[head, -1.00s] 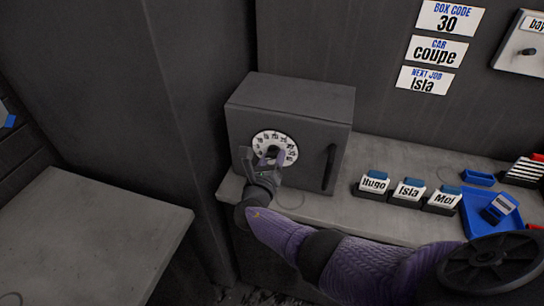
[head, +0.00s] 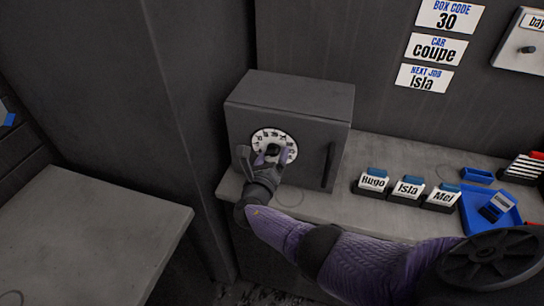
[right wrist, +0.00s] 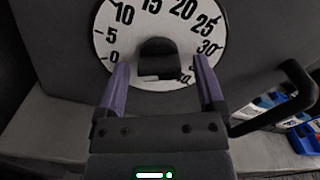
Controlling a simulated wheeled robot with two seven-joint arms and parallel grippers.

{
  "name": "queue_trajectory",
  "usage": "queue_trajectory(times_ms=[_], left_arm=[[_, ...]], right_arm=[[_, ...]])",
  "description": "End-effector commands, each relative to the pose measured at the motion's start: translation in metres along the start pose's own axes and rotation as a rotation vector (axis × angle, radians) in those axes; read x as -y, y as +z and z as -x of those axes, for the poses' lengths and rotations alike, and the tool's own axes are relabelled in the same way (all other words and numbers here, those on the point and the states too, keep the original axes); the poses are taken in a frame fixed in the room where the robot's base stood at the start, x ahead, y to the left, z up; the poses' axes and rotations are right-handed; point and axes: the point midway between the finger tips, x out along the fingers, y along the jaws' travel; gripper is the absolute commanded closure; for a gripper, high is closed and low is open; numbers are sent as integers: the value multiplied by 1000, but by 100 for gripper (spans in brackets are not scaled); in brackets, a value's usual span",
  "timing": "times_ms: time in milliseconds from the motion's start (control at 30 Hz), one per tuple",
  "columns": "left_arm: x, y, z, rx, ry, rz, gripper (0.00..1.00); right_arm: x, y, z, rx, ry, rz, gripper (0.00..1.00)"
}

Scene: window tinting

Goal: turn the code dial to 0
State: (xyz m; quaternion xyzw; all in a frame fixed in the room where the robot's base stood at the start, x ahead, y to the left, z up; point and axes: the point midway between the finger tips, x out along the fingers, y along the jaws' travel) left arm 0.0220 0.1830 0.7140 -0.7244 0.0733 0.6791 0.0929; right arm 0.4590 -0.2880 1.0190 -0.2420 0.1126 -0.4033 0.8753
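The grey box (head: 285,105) stands on the bench against the wall. Its round white code dial (head: 289,141) faces me, with a dark knob in the middle. In the right wrist view the dial (right wrist: 103,42) shows 0 at lower left, 15 and 20 near the top, and 30 at right. The knob (right wrist: 157,58) has a pale mark low on its face; the set number cannot be told. My right gripper (head: 270,156) is open, its purple fingers on either side of the knob with gaps in the right wrist view (right wrist: 162,85). My left gripper is out of view.
The box's dark handle (head: 329,167) stands out right of the dial. Name-card holders (head: 407,190) and a blue tray (head: 474,213) sit farther right on the bench. A wall sign (head: 449,17) reads "BOX CODE 30". A grey table (head: 90,240) is at left.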

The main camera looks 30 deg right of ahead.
Motion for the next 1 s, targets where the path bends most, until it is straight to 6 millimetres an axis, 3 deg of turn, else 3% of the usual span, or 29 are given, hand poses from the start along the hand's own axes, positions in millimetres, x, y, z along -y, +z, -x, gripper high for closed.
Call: queue_trajectory(times_ms=[233, 500, 633, 1000], left_arm=[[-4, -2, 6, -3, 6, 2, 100], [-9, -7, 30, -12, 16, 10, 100], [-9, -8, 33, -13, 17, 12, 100], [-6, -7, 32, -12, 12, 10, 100]], right_arm=[[0, 2, 8, 1, 2, -1, 12], [1, 3, 74, -1, 2, -1, 12], [0, 1, 94, -1, 2, 0, 12], [0, 0, 99, 1, -1, 0, 12]])
